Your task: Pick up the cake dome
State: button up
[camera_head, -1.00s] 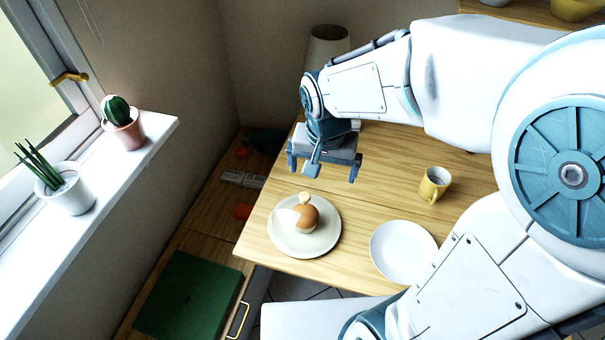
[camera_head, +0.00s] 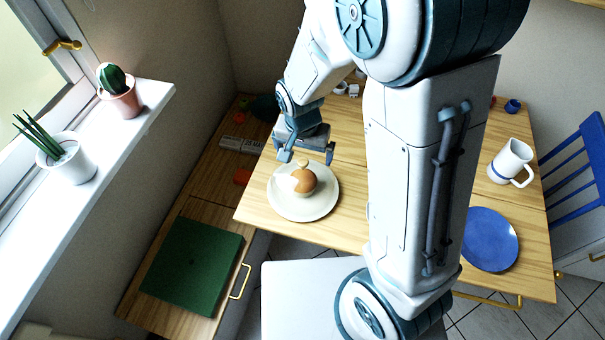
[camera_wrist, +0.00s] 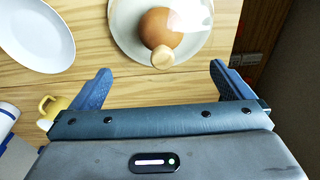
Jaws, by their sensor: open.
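The cake dome (camera_head: 287,183) is clear, with a pale glare on its side and a light wooden knob on top. It stands over a brown bun on a cream plate (camera_head: 316,209) near the table's left front corner. In the wrist view the dome's knob (camera_wrist: 162,58) is at the top centre, in line with the gap between the fingers. My gripper (camera_head: 307,157) is open and empty, close to the dome on its far side in the head view. In the wrist view the fingers of my gripper (camera_wrist: 160,71) spread wide below the knob, with no contact visible.
A white plate (camera_wrist: 37,36) and a yellow mug (camera_wrist: 47,108) show in the wrist view. A blue plate (camera_head: 489,240) and a white jug (camera_head: 510,162) stand on the table's right. A windowsill with a cactus (camera_head: 115,80) is left. My arm hides the table's middle.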

aim_at(303, 161)
jog(key=shift+w+a+f+p, duration=0.15)
jog(key=shift+f+p, duration=0.3)
jog(key=shift+f, duration=2.1)
